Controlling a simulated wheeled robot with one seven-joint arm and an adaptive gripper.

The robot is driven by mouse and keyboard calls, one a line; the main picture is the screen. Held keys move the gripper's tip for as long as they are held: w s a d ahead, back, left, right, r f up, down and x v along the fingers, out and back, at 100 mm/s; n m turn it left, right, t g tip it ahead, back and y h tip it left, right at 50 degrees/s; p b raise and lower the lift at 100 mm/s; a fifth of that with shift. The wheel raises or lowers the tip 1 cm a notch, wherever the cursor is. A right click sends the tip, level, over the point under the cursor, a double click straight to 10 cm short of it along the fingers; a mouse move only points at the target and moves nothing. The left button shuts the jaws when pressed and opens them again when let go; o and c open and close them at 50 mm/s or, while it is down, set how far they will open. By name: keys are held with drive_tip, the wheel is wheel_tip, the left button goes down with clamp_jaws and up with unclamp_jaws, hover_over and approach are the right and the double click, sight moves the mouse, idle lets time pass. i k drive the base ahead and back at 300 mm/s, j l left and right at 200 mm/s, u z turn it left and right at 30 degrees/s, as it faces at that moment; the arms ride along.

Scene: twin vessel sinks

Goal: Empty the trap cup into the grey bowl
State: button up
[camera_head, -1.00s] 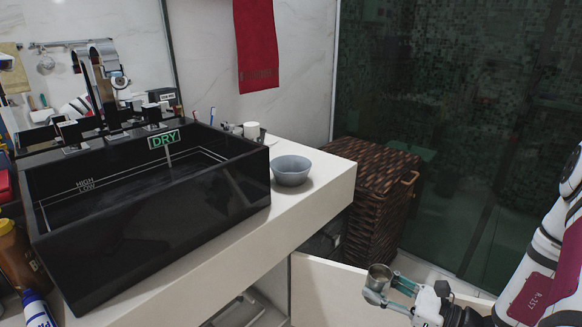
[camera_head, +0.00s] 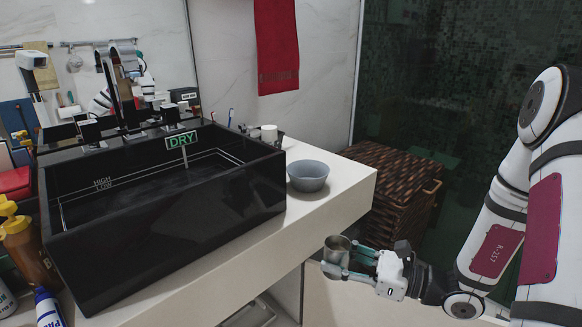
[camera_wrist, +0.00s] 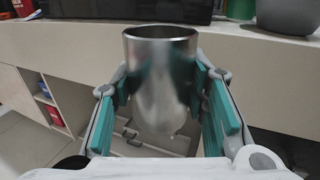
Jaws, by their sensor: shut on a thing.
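The trap cup (camera_head: 337,247) is a small metal cylinder, held upright in front of the counter and below its top. It fills the middle of the wrist view (camera_wrist: 160,75), with a teal finger pad on each side. My gripper (camera_head: 349,262) is shut on it. The cup's inside is too small to make out. The grey bowl (camera_head: 308,177) stands on the counter to the right of the black sink, above and left of the cup in the head view. Part of the bowl also shows at the top right of the wrist view (camera_wrist: 288,14).
The black vessel sink (camera_head: 170,215) with a DRY sign covers much of the white counter (camera_head: 352,184). A white cup (camera_head: 269,133) stands behind the bowl. A wicker basket (camera_head: 395,190) is right of the counter. Bottles (camera_head: 28,255) stand at far left.

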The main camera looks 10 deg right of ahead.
sight(307, 176)
drive_tip(key=l+u, duration=0.5)
drive_tip(key=l, duration=0.15)
drive_tip(key=l+u, duration=0.45)
drive_tip(key=l, duration=0.3)
